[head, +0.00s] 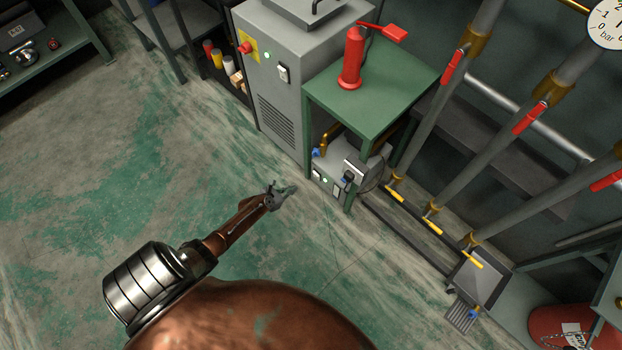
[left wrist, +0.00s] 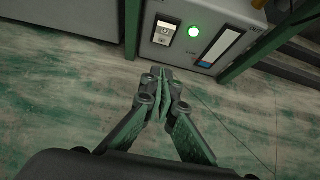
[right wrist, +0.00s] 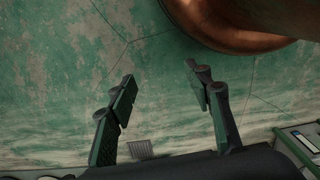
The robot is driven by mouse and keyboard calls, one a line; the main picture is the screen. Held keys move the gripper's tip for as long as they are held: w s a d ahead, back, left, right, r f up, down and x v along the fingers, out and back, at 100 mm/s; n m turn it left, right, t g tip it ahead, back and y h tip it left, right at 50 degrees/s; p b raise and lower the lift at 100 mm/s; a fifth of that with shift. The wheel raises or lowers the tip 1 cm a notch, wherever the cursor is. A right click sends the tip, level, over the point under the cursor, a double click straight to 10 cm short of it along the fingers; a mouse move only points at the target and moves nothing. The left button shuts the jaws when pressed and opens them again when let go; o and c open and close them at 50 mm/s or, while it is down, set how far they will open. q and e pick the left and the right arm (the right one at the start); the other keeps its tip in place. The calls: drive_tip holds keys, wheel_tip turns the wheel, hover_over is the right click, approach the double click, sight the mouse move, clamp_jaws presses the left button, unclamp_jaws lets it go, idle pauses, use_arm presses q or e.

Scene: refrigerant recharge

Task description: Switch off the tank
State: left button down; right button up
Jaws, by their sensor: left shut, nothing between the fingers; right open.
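A grey unit (head: 328,190) stands on the floor under a green table. Its front carries a light rocker switch (left wrist: 165,33), a lit green lamp (left wrist: 194,31) and a level strip (left wrist: 219,46); the frames do not make clear whether this is the tank. My left gripper (head: 289,190) is shut and empty, low in front of this unit. In the left wrist view its fingertips (left wrist: 161,73) point at the panel just below the switch, seemingly apart from it. My right gripper (right wrist: 160,78) is open and empty over the floor; the head view does not show it.
A tall grey cabinet (head: 285,118) with a red button and another switch stands behind. The green table (head: 385,90) holds a red pump-like thing (head: 352,60). Pipes with red and yellow handles fill the right. The floor at left is clear.

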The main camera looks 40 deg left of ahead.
use_arm(q)
drive_tip(key=f+b+x, duration=0.1)
drive_tip(key=b+x, duration=0.1)
drive_tip(key=x, duration=0.1)
drive_tip(key=b, duration=0.5)
approach(315, 176)
drive_tip(key=x, duration=0.4)
drive_tip(key=shift+w+d+f, duration=0.25)
drive_tip(key=shift+w+d, duration=0.1)
drive_tip(key=shift+w, duration=0.2)
use_arm(e)
drive_tip(key=w+a+f+t+y, duration=0.2)
drive_tip(key=w+a+f+t, duration=0.3)
drive_tip(key=w+a+f, duration=0.3)
drive_tip(key=shift+w+f, duration=0.55)
drive_tip(key=shift+w, duration=0.5)
use_arm(q)
drive_tip(key=shift+r, duration=0.1)
